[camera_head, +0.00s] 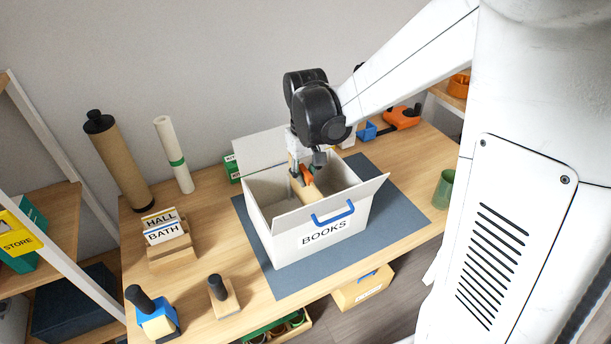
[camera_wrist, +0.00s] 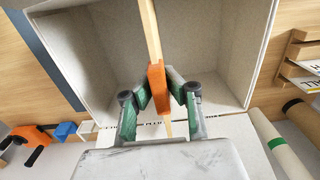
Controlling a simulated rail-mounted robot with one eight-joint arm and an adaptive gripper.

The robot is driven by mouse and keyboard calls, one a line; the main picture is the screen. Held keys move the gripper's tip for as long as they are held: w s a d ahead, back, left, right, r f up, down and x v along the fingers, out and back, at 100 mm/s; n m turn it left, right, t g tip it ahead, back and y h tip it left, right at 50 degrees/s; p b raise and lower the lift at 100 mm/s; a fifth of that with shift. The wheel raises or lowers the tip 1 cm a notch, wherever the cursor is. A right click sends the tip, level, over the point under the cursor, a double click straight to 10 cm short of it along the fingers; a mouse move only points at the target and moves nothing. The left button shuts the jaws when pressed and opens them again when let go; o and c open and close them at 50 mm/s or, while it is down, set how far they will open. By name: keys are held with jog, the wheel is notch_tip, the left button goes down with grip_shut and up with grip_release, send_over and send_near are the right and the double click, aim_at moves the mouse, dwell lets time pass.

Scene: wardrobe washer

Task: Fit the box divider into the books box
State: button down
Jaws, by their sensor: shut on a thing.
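The books box (camera_head: 284,247) is a white open carton with a BOOKS label and a blue handle on its front. Its flaps are folded outward. The box divider (camera_head: 295,191) is a thin tan panel with an orange grip piece (camera_head: 307,174). My gripper (camera_head: 301,170) is over the box opening, shut on this orange piece. In the wrist view, the green-and-grey fingers (camera_wrist: 160,88) pinch the orange piece (camera_wrist: 157,98) from both sides. The divider (camera_wrist: 151,32) runs edge-on between the box walls (camera_wrist: 220,45). Its lower edge is hidden, so I cannot tell whether it touches the floor.
The box stands on a dark blue mat (camera_head: 408,205) on the wooden table. A rack with HALL and BATH cards (camera_head: 165,228), a brown tube (camera_head: 119,163) and a white roll (camera_head: 174,157) stand left. An orange tool (camera_head: 402,117) and a green cup (camera_head: 445,189) are right.

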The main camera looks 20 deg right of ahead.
aim_at(305, 192)
jog(key=shift+f+b, duration=2.3)
jog(key=shift+f, duration=0.7)
jog(key=c, duration=1.8)
grip_release()
jog(key=shift+r, duration=0.15)
notch_tip(305, 192, up, 12)
jog(key=shift+f, duration=0.1)
jog(key=shift+a, duration=0.1)
